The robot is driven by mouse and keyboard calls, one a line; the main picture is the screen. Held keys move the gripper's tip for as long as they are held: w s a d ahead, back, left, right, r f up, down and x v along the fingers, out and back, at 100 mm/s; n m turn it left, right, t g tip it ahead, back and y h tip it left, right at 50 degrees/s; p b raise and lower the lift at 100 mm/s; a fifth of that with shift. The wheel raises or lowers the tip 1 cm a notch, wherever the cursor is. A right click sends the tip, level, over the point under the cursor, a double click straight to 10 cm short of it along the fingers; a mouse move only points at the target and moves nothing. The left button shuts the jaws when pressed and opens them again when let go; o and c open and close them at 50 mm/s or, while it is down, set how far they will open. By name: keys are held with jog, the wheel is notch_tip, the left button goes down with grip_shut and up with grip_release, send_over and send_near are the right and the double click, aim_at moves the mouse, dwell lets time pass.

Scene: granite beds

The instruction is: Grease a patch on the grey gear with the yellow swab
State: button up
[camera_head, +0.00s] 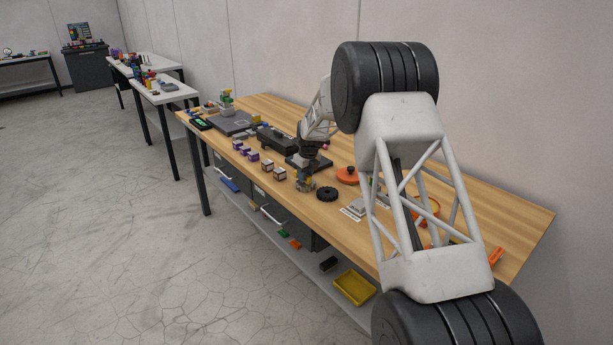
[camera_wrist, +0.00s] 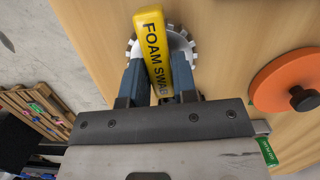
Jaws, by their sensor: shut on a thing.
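The yellow swab (camera_wrist: 150,38), lettered "FOAM SWAB", is held between the two blue fingers of my gripper (camera_wrist: 159,80) in the wrist view. The grey gear (camera_wrist: 180,42) lies behind the swab, a toothed disc partly hidden by the swab and the fingers. The swab's end overlaps the gear in this view; I cannot tell whether they touch. In the head view my gripper (camera_head: 304,172) points down over the grey gear (camera_head: 304,186) near the bench's front edge. The swab is too small there to make out clearly.
An orange disc with a black knob (camera_wrist: 285,82) lies right of the gripper; it also shows in the head view (camera_head: 347,175). A black gear (camera_head: 327,194) lies right of the grey one. Small blocks (camera_head: 267,165) stand to the left along the wooden bench (camera_head: 500,215).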

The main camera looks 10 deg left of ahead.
jog(key=shift+d, duration=0.1)
jog(key=shift+s+d+f, duration=0.1)
jog(key=shift+s+d, duration=0.5)
jog(key=shift+s, duration=0.05)
jog(key=shift+s+d+f, duration=0.1)
jog(key=shift+s+d, duration=0.05)
jog(key=shift+d, duration=0.05)
jog(key=shift+w+a, duration=0.8)
jog(key=shift+a, duration=0.1)
dwell(0.3)
